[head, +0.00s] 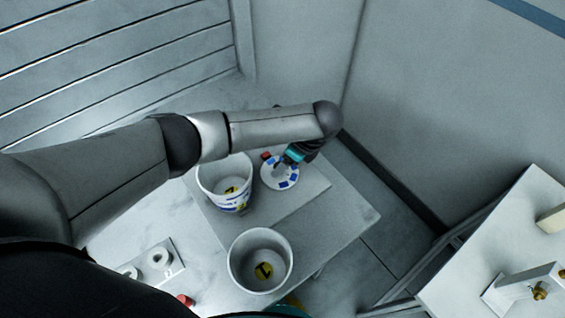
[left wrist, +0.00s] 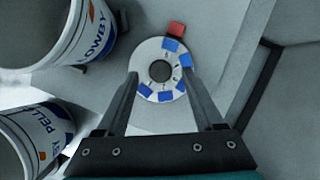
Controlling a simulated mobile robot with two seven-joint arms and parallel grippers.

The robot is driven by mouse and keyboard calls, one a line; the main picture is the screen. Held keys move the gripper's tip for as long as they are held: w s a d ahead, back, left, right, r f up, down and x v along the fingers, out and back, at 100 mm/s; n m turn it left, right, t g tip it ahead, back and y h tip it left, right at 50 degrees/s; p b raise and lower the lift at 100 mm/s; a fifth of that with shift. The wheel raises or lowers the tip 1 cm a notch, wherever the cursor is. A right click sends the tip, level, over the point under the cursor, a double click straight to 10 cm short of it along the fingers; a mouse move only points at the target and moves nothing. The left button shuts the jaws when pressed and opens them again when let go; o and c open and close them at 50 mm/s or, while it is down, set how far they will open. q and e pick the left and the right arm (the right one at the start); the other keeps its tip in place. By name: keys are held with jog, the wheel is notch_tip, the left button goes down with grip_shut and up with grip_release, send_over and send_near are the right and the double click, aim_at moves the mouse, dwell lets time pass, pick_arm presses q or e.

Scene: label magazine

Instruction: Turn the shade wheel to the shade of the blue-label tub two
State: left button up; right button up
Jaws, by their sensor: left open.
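The shade wheel (head: 280,181) is a flat white disc with several blue patches and a dark round hub. It lies on a pale board and also shows in the left wrist view (left wrist: 142,67). My left gripper (head: 287,162) reaches over it from above. In the left wrist view its two open fingers (left wrist: 159,74) reach toward opposite sides of the wheel; I cannot tell whether they touch it. One white tub (head: 205,177) with blue on its label stands beside the wheel, with a yellow marker inside. A second tub (head: 236,280) stands nearer, with a yellow marker inside. The marker digits are hard to read.
A red block (left wrist: 176,29) sits at the wheel's rim. A plate with white rings (head: 175,262) lies at the table's front left. Walls stand behind and right of the table. Another table (head: 455,285) with fittings is at right.

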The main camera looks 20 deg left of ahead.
pick_arm(q)
jog(key=shift+a+f, duration=0.25)
jog(key=shift+f, duration=0.45)
jog(key=shift+c, duration=0.2)
grip_shut()
